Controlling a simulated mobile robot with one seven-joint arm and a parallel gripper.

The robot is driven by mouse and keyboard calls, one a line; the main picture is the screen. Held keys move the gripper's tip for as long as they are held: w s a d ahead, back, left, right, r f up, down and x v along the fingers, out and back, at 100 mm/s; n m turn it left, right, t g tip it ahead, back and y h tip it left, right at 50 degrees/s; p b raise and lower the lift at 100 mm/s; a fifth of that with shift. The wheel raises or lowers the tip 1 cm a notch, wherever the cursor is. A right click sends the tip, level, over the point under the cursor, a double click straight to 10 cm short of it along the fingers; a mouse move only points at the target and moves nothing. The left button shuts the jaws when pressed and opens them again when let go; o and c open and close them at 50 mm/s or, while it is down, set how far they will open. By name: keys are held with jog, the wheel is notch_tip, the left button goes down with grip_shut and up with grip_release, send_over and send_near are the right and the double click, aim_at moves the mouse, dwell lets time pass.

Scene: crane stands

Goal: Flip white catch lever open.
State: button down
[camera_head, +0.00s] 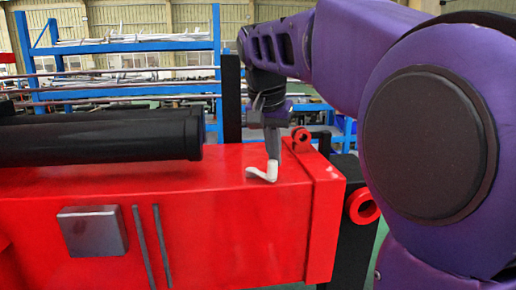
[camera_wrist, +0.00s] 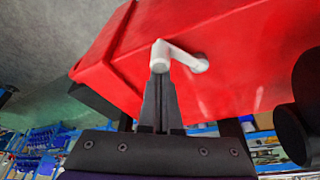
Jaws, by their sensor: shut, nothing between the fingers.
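The white catch lever (camera_head: 264,173) is on top of the red crane body (camera_head: 210,200), near its right end in the head view. In the wrist view the white lever (camera_wrist: 182,57) shows an arm that runs from a round base on the red face to a short upright end. My gripper (camera_wrist: 160,76) is shut, with its fingertips at that end of the lever, overlapping it in view. Whether they touch it, I cannot tell. In the head view my gripper (camera_head: 272,154) reaches down from above just behind the lever; its fingertips are small there.
Black cylinders (camera_head: 100,138) lie along the left of the red body. A black post (camera_head: 231,98) stands behind the lever. Blue racks (camera_head: 120,60) stand behind.

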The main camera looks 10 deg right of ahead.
aim_at(268, 177)
jog(key=m, duration=0.1)
jog(key=s+a+m+p, duration=0.1)
jog(key=m, duration=0.1)
jog(key=a+m+g+h+p, duration=0.1)
jog(key=m, duration=0.1)
jog(key=shift+s+a, duration=0.15)
jog(key=shift+s, duration=0.1)
jog(key=shift+s+a+p, duration=0.2)
jog(key=shift+a+p, duration=0.35)
jog(key=shift+a, duration=0.15)
jog(key=shift+w+d, duration=0.15)
jog(key=shift+d, duration=0.25)
jog(key=d, duration=0.1)
jog(key=w+d+p, duration=0.1)
jog(key=shift+d+r, duration=0.1)
jog(key=shift+d, duration=0.3)
jog(key=p+v, duration=0.1)
jog(key=v, duration=0.8)
jog(key=shift+w+a+r+p, duration=0.25)
jog(key=shift+w+r+p, duration=0.1)
jog(key=shift+p, duration=0.05)
jog(key=shift+d, duration=0.1)
